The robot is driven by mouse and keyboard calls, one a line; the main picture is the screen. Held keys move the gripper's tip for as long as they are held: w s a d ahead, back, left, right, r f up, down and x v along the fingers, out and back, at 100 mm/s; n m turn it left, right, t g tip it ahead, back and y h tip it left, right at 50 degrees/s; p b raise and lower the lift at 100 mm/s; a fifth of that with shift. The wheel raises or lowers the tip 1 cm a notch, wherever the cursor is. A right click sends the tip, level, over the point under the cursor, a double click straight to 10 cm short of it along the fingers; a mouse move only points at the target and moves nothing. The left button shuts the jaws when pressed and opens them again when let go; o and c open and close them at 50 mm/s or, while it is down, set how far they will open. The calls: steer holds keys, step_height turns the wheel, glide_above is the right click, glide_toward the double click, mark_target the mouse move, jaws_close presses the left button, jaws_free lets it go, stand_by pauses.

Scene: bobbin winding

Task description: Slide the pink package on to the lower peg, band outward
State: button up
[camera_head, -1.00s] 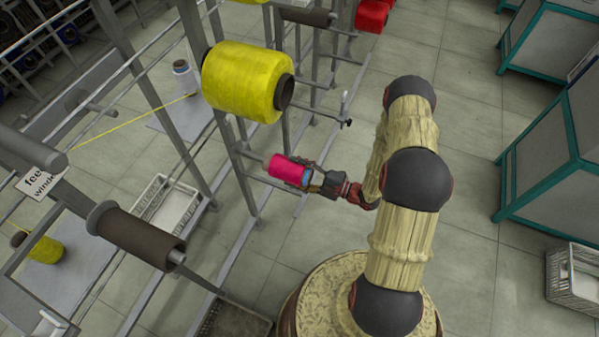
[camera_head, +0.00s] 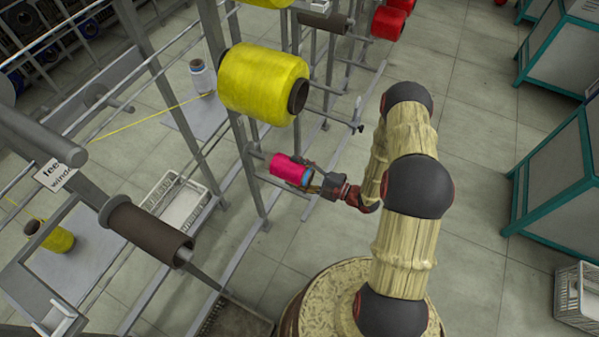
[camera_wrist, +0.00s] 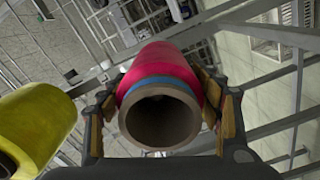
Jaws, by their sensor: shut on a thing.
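The pink package (camera_head: 287,167) is a bright pink tube with a blue band on its right end in the head view. My gripper (camera_head: 309,180) is shut on it from the right, with a finger on each side. In the wrist view the pink package (camera_wrist: 160,64) shows its blue band and open brown core facing me; no peg shows inside the core. The lower peg (camera_head: 257,154) shows as a short grey stub between the rack post and the package's left end. I cannot tell whether its tip is inside the core.
A large yellow package (camera_head: 262,84) hangs on the peg above, close over the pink one; it also fills the wrist view's left side (camera_wrist: 36,125). Grey rack posts stand to the left. Floor to the right is clear up to teal-framed cabinets (camera_head: 570,150).

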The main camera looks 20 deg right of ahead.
steer(key=shift+x, duration=1.95)
steer(key=shift+x, duration=1.75)
steer(key=shift+f, duration=0.55)
steer(key=o, duration=1.4)
steer(key=shift+o, duration=0.2)
